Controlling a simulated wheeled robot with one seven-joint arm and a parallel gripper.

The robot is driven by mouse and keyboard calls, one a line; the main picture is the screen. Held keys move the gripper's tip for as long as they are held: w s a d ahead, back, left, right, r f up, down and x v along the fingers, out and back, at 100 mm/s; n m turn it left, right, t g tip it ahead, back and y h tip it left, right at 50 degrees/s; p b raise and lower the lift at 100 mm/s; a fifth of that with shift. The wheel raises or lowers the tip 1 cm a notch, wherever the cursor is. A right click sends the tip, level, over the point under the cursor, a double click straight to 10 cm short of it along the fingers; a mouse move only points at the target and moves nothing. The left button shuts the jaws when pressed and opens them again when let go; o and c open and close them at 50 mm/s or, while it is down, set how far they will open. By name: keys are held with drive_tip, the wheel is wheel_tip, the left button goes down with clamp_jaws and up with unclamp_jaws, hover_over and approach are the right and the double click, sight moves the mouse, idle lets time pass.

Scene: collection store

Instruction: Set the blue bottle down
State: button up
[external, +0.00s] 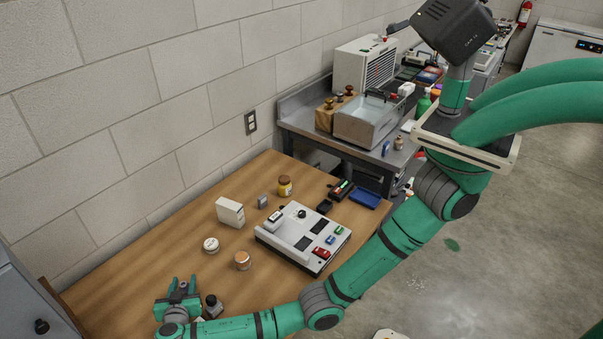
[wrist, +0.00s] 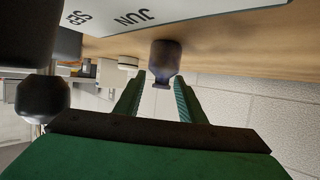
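The small dark blue bottle (wrist: 163,60) appears upside down in the wrist view, at the tips of my two green fingers, with its neck between them. Its base is close to the wooden table surface, but contact is not clear. My gripper (wrist: 160,80) is level and low over the near end of the table. In the external view my gripper (external: 183,281) has its fingers apart, and the bottle cannot be made out clearly there. Whether the fingers press on the bottle cannot be told.
A dark bottle (external: 213,304) stands close to the gripper's right. Bare wood lies toward the wall.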

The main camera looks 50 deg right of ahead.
drive_tip(key=shift+a+r, duration=0.1)
drive_tip(key=shift+r, duration=0.05)
drive_tip(key=v, duration=0.7)
drive_tip(key=shift+s+r, duration=0.1)
drive_tip(key=shift+s, duration=0.05)
idle(0.3)
